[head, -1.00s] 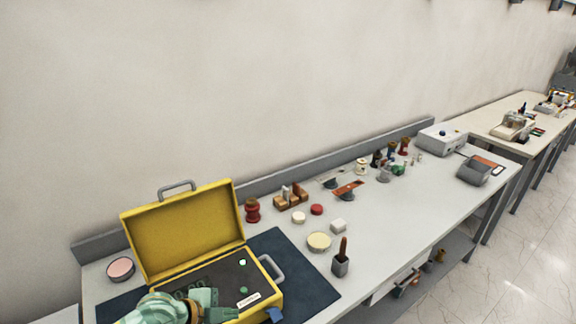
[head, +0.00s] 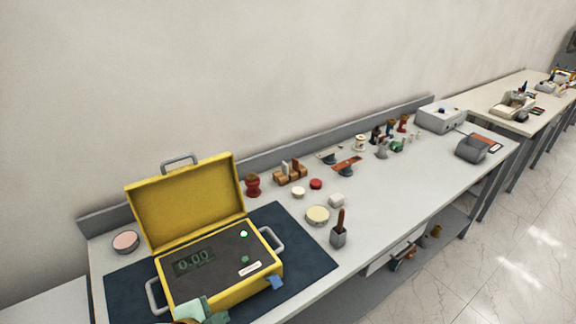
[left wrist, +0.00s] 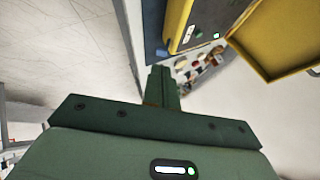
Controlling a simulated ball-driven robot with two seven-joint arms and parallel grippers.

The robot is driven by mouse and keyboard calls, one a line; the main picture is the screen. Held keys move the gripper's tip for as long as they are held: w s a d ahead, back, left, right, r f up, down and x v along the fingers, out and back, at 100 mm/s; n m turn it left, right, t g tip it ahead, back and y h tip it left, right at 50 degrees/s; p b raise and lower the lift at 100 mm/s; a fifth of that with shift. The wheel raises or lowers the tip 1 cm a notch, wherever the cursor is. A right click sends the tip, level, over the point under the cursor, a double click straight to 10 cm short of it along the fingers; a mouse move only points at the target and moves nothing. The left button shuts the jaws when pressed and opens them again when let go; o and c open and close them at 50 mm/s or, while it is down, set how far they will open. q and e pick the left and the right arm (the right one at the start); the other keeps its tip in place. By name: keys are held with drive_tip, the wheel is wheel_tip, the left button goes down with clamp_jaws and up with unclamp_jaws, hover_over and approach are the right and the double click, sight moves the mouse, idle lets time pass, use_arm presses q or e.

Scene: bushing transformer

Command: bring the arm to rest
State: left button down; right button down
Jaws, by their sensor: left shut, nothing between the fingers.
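My left gripper (head: 205,312) shows at the bottom edge of the head view, just in front of the yellow case (head: 228,283). In the left wrist view its green fingers (left wrist: 161,88) are together with nothing between them. The case stands open on a dark blue mat (head: 300,252), lid up, with a display reading 0.00 and a lit green lamp on its panel. The case also shows at the top of the left wrist view (left wrist: 180,22). My right gripper is in neither view.
The grey bench (head: 400,185) holds a round pink-topped tin (head: 125,242), a red bushing (head: 253,186), a cream disc (head: 317,216), a brush holder (head: 338,237) and a white box (head: 440,118) at the far end. A wall runs behind. Clear floor lies at the right.

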use_arm(q)
drive_tip(key=s+a+r+n+y, duration=0.2)
drive_tip(key=s+a+n+y, duration=0.15)
drive_tip(key=a, duration=0.35)
drive_tip(key=s+a+r+n+y, duration=0.25)
drive_tip(key=s+a+y, duration=0.2)
drive_tip(key=a, duration=0.35)
drive_tip(key=s+d+f+n+g+h+b, duration=0.1)
drive_tip(key=s+d+f+g+h+b, duration=0.3)
drive_tip(key=f, duration=1.4)
drive_tip(key=s+f+n+y+b, duration=0.1)
drive_tip(key=f+b, duration=0.6)
drive_tip(key=f, duration=1.2)
drive_tip(key=s+f+n+g+h+b, duration=0.1)
drive_tip(key=s+f+b, duration=0.3)
drive_tip(key=s+f, duration=0.5)
drive_tip(key=s+f+n+g+b, duration=0.1)
drive_tip(key=s+f+b, duration=0.4)
drive_tip(key=s+f, duration=0.5)
wheel_tip(320, 180, down, 6)
drive_tip(key=shift+r+g+h, duration=0.1)
drive_tip(key=shift+g+h, duration=0.3)
drive_tip(key=shift+g, duration=0.1)
